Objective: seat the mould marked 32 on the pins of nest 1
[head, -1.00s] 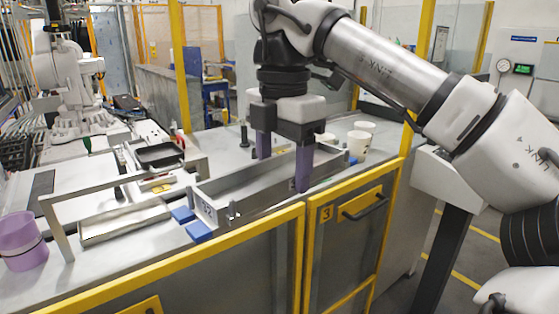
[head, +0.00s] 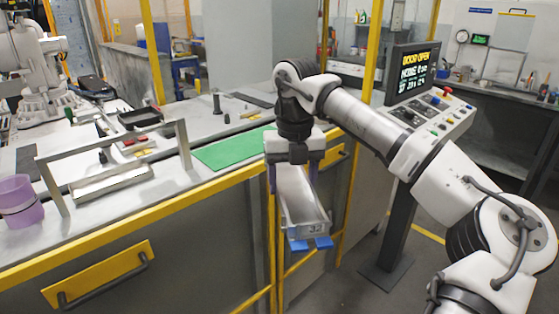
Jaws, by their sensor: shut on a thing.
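The mould marked 32 (head: 305,229) is a long grey metal trough with blue tabs at its near end. My gripper (head: 293,180) is shut on it, with purple fingers on its two long sides. The mould hangs in front of the yellow-edged bench, its marked end toward me. It is clear of the bench top. I cannot make out nest 1 or its pins by any marking.
A green mat (head: 230,150) lies bare on the bench. A control panel (head: 430,110) stands right, reading door open. A second robot (head: 35,70) stands behind.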

